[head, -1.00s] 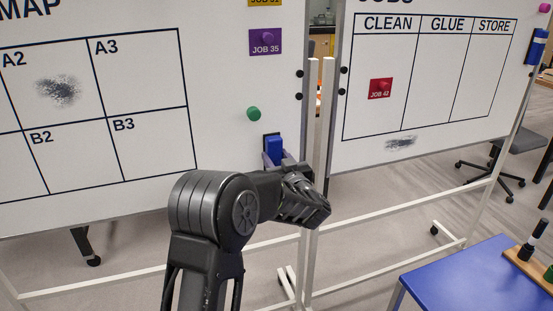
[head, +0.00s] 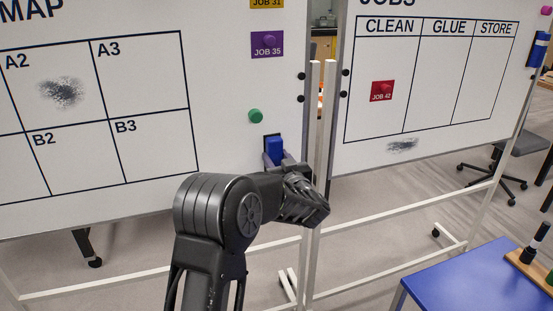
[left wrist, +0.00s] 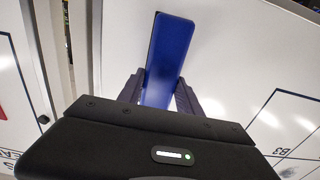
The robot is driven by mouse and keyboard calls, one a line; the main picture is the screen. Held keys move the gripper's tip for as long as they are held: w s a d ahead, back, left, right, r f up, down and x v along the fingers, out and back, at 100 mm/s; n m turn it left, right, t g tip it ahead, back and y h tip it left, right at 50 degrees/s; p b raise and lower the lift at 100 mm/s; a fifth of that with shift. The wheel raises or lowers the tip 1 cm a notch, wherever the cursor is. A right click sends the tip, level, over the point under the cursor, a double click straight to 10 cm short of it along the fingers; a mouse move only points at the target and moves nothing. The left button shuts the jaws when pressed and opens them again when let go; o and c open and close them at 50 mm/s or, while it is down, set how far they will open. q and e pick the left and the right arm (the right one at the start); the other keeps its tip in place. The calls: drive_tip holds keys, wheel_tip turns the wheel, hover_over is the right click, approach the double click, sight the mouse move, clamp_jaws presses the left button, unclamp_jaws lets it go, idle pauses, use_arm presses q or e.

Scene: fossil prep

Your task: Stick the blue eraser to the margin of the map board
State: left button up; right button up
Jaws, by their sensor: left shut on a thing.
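The blue eraser (head: 275,149) is upright at the lower right margin of the map board (head: 225,150), below a green magnet. My left gripper (head: 278,162) is shut on its lower part, with a finger on either side, as the left wrist view shows the eraser (left wrist: 168,60) between the two fingers (left wrist: 158,95). The eraser is against or very close to the board face; the exact contact is hidden. A dark edge shows beside it. My right gripper is not in view.
The green magnet (head: 255,116) and purple JOB 35 card (head: 267,45) are above the eraser. The jobs board (head: 428,135) stands to the right beyond white frame posts (head: 329,100). A blue table (head: 475,280) is at lower right. Smudges mark both boards.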

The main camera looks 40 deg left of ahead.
use_arm(q)
drive_tip(key=o, duration=1)
drive_tip(key=v, duration=0.7)
drive_tip(key=shift+p, duration=0.3)
